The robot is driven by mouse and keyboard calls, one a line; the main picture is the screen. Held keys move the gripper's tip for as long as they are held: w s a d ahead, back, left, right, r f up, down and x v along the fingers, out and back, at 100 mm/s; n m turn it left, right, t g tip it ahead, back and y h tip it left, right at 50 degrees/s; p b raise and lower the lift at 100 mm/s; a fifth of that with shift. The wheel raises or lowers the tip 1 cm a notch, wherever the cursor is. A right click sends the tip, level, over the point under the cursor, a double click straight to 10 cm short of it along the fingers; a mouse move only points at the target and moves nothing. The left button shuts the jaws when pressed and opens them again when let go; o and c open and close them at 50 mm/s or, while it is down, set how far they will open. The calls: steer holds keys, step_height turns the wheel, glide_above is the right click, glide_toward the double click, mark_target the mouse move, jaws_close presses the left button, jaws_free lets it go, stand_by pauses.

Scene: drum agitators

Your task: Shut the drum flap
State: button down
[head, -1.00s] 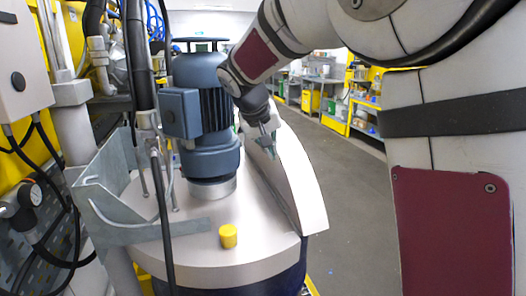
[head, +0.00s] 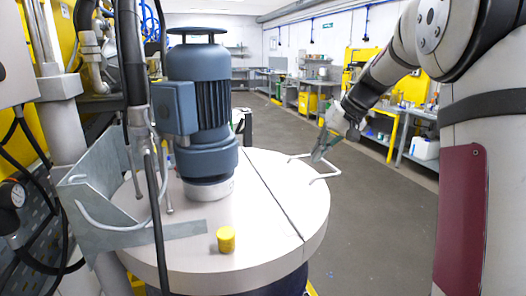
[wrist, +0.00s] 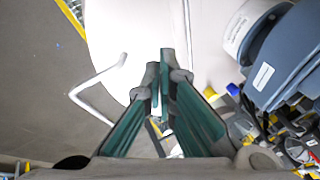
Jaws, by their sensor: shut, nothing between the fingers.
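The drum flap (head: 292,185) is the right-hand section of the round, pale drum lid (head: 190,245). It lies down, looking level with the rest of the lid, with a thin dark seam between them. I cannot tell whether a small gap remains. A white bent-bar handle (head: 328,178) sticks out from the flap's outer edge. My gripper (head: 318,156) is shut and empty, near the handle and above the flap's outer edge. In the wrist view, the shut fingers (wrist: 160,60) point at the flap (wrist: 135,28), with the handle (wrist: 97,80) to their left. Contact is unclear.
A blue-grey motor (head: 203,110) stands on the lid, left of the flap. A yellow cap (head: 226,240) and a grey metal bracket (head: 105,195) are nearer. Cables and pipes crowd the left. Grey floor (head: 380,230) lies open to the right.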

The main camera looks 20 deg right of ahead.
mark_target(320, 193)
steer(key=shift+d+f+m+t+y+b, duration=0.25)
steer(key=shift+d+f+y+b, duration=0.4)
steer(key=shift+d+f+y, duration=1)
steer(key=shift+d+f+m+y+b, duration=0.35)
steer(key=shift+d+f+y+b, duration=0.4)
steer(key=shift+f, duration=1.65)
steer(key=shift+d+f+m+t+y+b, duration=0.15)
steer(key=shift+d+f+m+y+b, duration=0.3)
steer(key=shift+d+f+y, duration=1.15)
steer(key=shift+a+f+h, duration=0.3)
steer(key=shift+a+f, duration=0.15)
steer(key=shift+a, duration=0.15)
steer(key=shift+r, duration=0.1)
